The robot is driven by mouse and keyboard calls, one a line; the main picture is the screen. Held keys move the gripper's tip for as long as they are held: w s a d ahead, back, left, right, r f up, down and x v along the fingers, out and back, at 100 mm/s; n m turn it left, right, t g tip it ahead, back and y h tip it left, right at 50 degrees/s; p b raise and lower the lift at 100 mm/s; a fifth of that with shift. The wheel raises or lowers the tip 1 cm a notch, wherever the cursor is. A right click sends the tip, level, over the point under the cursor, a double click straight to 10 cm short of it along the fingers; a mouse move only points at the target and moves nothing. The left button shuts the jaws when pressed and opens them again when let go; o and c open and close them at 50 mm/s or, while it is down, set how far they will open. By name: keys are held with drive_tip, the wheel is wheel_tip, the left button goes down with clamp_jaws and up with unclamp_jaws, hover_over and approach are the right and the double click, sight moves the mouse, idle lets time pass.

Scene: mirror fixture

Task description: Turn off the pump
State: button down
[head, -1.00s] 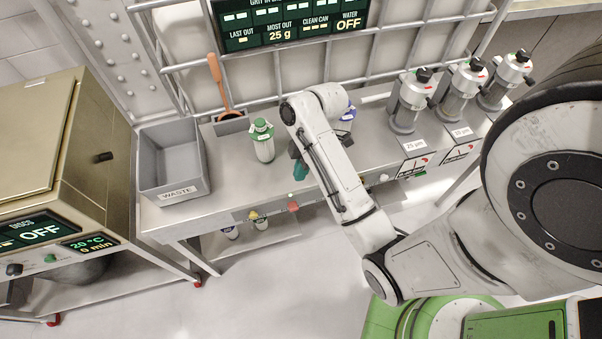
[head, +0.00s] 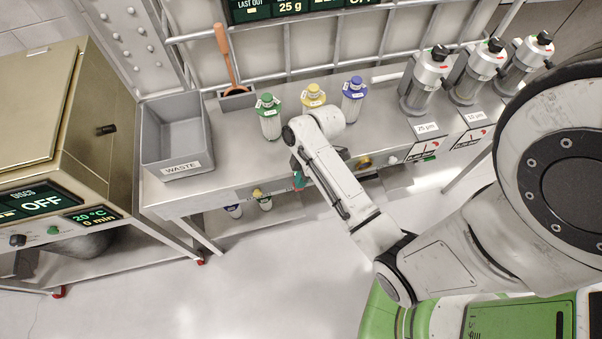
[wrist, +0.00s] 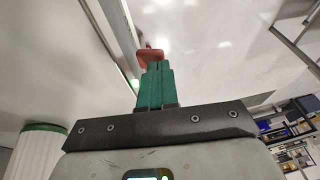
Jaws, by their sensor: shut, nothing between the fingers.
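My gripper (head: 299,182) is at the front edge of the steel bench (head: 232,180), its green fingers pointing down. In the wrist view the green fingers (wrist: 154,85) are together with nothing between them. A red knob or button (wrist: 151,54) shows just beyond the fingertips beside the bench edge; I cannot tell whether they touch it. In the head view my arm and gripper hide this spot. A yellow knob (head: 365,162) shows on the bench front to the right of my gripper. No label in view marks the pump.
Green (head: 268,118), yellow (head: 313,97) and blue-capped bottles (head: 354,98) stand on the bench. A grey waste bin (head: 177,171) is at its left, metal canisters (head: 425,82) at its right. A cabinet (head: 50,120) stands far left. The floor in front is clear.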

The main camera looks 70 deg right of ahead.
drive_tip(key=shift+s+a+f+t+h, duration=0.15)
drive_tip(key=shift+s+a+t+h, duration=0.15)
drive_tip(key=shift+t+h, duration=0.3)
idle(0.5)
drive_tip(key=t+h+b, duration=0.1)
drive_tip(key=h, duration=0.1)
drive_tip(key=s+a+f+n+t+h, duration=0.1)
drive_tip(key=h, duration=0.1)
drive_tip(key=shift+a+f+t+b, duration=0.15)
drive_tip(key=shift+f+t+b, duration=0.05)
drive_tip(key=shift+t+b, duration=0.2)
drive_tip(key=shift+w, duration=0.1)
drive_tip(key=shift+w+d+r+p, duration=0.2)
drive_tip(key=shift+w+d+p, duration=0.25)
drive_tip(key=shift+d, duration=0.1)
drive_tip(key=shift+r, duration=0.1)
